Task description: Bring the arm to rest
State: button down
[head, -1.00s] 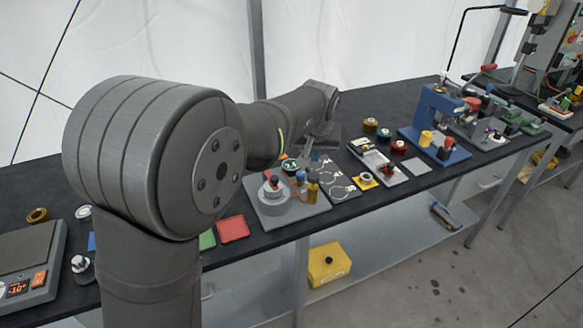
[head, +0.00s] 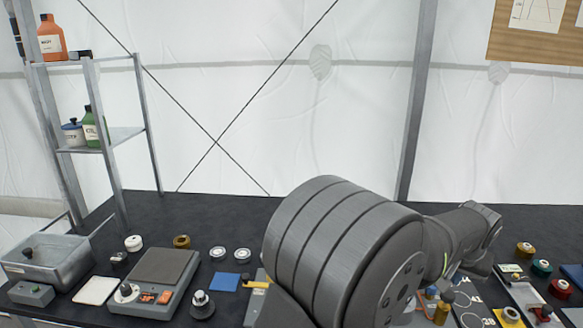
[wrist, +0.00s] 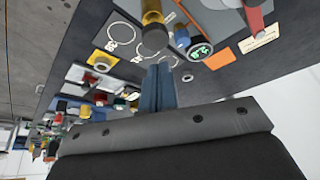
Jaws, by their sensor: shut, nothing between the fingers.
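My arm reaches to the right over the black bench (head: 225,205) in the head view. Its end is partly hidden behind my own links there. In the wrist view my gripper (wrist: 163,70) shows as two blue-grey fingers close together, shut with nothing between them. The fingers point toward the bench top. A brass-and-black bottle (wrist: 153,30) stands just beyond the fingertips, apart from them as far as I can tell. A round gauge with a green display (wrist: 198,50) is just right of the fingers.
A scale (head: 158,282), a metal basin (head: 50,262) and a shelf rack (head: 105,135) are on the left. White ring outlines (wrist: 125,35) and a yellow square (wrist: 103,60) lie near the gripper. Coloured spools (head: 542,267) stand at the right. The bench's back strip is clear left of my arm.

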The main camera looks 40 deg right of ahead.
jog(key=shift+f, duration=1.4)
